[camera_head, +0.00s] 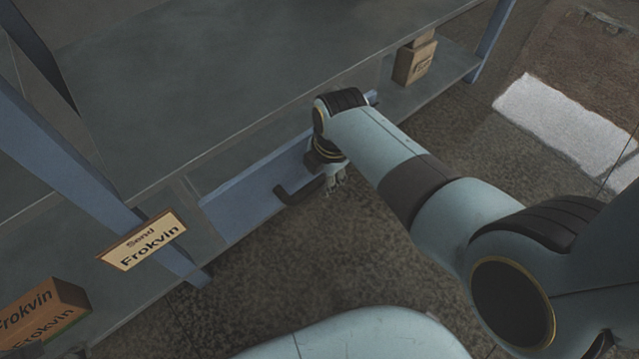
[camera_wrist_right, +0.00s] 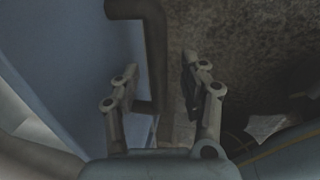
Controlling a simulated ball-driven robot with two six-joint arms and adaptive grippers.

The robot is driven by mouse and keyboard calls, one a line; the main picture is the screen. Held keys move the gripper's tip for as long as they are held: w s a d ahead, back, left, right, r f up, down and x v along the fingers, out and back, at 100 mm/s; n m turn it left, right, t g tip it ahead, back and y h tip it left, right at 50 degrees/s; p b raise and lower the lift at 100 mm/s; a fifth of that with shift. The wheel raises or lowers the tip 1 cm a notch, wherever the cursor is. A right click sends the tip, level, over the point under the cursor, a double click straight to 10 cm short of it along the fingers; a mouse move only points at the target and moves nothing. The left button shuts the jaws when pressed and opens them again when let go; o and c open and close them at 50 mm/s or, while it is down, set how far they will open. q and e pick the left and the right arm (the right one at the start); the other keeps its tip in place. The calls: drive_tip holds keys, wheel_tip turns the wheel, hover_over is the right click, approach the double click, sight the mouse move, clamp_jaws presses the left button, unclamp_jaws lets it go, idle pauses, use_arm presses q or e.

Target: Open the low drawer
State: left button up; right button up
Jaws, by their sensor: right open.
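The low drawer (camera_head: 246,188) has a plain blue front under the grey workbench and looks shut. Its dark bar handle (camera_head: 296,193) sticks out from the front; the right part of it is hidden by my right arm. My right gripper (camera_head: 335,184) points down beside the handle. In the right wrist view the right gripper (camera_wrist_right: 160,80) is open. The handle (camera_wrist_right: 155,60) appears between its two fingers, with the left finger on the drawer front (camera_wrist_right: 75,70) side. I cannot tell whether either finger touches the handle. My left gripper is not in view.
The grey bench top (camera_head: 230,70) is above the drawer. Boxes stand at lower left (camera_head: 45,312) and on the low shelf at upper right (camera_head: 414,62). The brown floor (camera_head: 290,265) before the drawer is clear.

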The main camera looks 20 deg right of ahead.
drive_tip(key=shift+w+a+f+b, duration=0.1)
drive_tip(key=shift+w+f+b, duration=0.05)
drive_tip(key=shift+f+b, duration=0.55)
use_arm(q)
drive_tip(key=shift+w+f+t, duration=0.25)
drive_tip(key=shift+f+t, duration=0.45)
drive_tip(key=shift+f, duration=0.15)
drive_tip(key=shift+w+f+t, duration=0.25)
drive_tip(key=shift+f+t, duration=0.45)
drive_tip(key=shift+f, duration=0.1)
use_arm(e)
drive_tip(key=shift+w+f, duration=0.15)
drive_tip(key=shift+c, duration=0.4)
clamp_jaws()
